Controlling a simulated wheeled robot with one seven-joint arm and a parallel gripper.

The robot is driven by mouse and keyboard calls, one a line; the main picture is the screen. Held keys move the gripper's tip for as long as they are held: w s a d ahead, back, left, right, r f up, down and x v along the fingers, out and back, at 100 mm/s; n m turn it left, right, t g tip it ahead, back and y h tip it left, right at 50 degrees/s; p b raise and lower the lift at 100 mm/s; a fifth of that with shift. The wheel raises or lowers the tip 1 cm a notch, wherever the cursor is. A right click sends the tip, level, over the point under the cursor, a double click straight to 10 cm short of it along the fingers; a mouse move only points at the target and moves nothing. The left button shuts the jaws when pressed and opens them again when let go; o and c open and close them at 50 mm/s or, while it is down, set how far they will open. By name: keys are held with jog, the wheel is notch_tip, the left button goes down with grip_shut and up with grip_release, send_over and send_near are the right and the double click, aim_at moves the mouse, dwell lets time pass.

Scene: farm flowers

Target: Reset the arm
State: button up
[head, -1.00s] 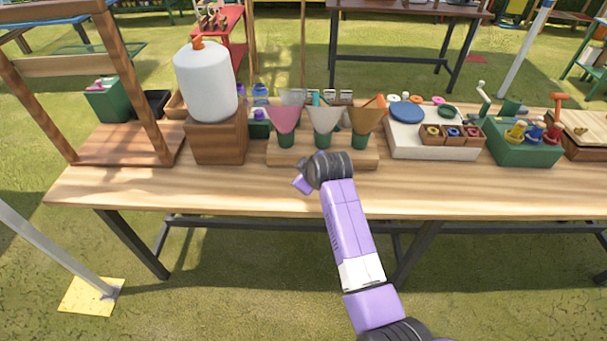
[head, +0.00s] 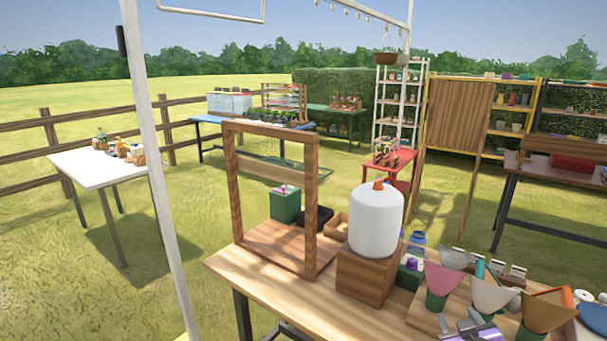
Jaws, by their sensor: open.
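My gripper (head: 461,322) shows at the bottom edge of the head view, purple with grey fingers spread apart. It looks open and empty. It is in front of the wooden cone stand (head: 420,312), close to the pink cone (head: 443,279) and the grey-white cone (head: 491,296). Whether it touches them I cannot tell. The rest of my arm is below the picture.
The wooden table (head: 262,288) carries an upright wooden frame (head: 231,185), a white jug (head: 376,222) on a wooden block (head: 365,276), and an orange-brown cone (head: 546,308). A white pole (head: 158,170) stands left of the table. Open grass lies beyond.

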jog(key=s+a+r+y, duration=0.1)
jog(key=s+a, duration=0.4)
jog(key=s, duration=1.1)
jog(key=s+a+r+m+t+y, duration=0.1)
jog(key=s+a, duration=0.4)
jog(key=s, duration=1.1)
jog(key=s+a+r+y, duration=0.1)
jog(key=s+a, duration=0.5)
jog(key=s, duration=1)
jog(key=shift+s+m+t+y, duration=0.2)
jog(key=shift+m+t+y, duration=0.1)
jog(key=shift+m+y, duration=0.15)
